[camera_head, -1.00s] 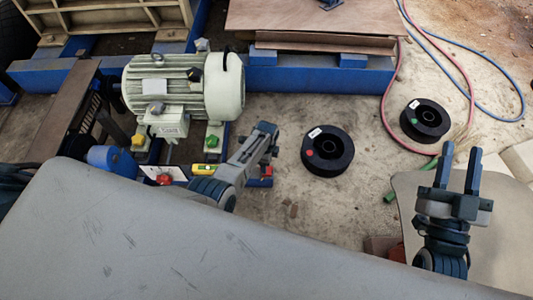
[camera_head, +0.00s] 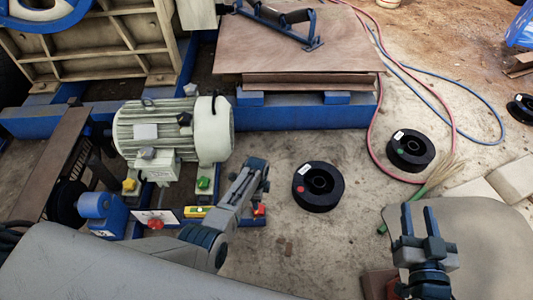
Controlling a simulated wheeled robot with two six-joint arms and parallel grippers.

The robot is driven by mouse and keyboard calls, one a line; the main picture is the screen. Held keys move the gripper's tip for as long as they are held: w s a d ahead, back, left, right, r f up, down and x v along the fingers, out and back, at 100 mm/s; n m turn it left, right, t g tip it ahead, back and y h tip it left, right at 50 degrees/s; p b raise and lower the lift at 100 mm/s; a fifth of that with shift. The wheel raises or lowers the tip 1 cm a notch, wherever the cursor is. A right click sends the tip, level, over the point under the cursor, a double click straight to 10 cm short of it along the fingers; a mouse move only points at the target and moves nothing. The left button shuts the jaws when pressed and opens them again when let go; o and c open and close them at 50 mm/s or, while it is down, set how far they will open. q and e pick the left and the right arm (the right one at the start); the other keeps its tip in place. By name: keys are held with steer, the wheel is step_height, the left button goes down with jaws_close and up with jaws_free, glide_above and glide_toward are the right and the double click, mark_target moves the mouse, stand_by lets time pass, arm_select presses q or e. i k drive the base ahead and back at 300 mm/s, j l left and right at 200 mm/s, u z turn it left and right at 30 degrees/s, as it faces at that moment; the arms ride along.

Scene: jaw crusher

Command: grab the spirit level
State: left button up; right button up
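The spirit level (camera_head: 197,212) is a small yellow bar with a green patch, lying low beside the blue motor frame, below the grey-green motor. My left gripper (camera_head: 256,168) is up and to the right of it, apart from it in the picture. It is seen edge-on, so its finger gap does not show clearly. My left forearm passes just right of the level and may hide its right end. My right gripper (camera_head: 419,219) is at the lower right, fingers pointing up and apart, with nothing between them.
The motor (camera_head: 172,132) stands behind the level. A red-knobbed part (camera_head: 155,222) and a blue cylinder (camera_head: 94,204) are to its left. Two black spools (camera_head: 318,186) (camera_head: 410,149) lie on the concrete. A red hose and a blue hose curve at the right.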

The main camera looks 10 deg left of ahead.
mark_target(190, 212)
steer(key=k+j, duration=0.75)
steer(key=k, duration=0.1)
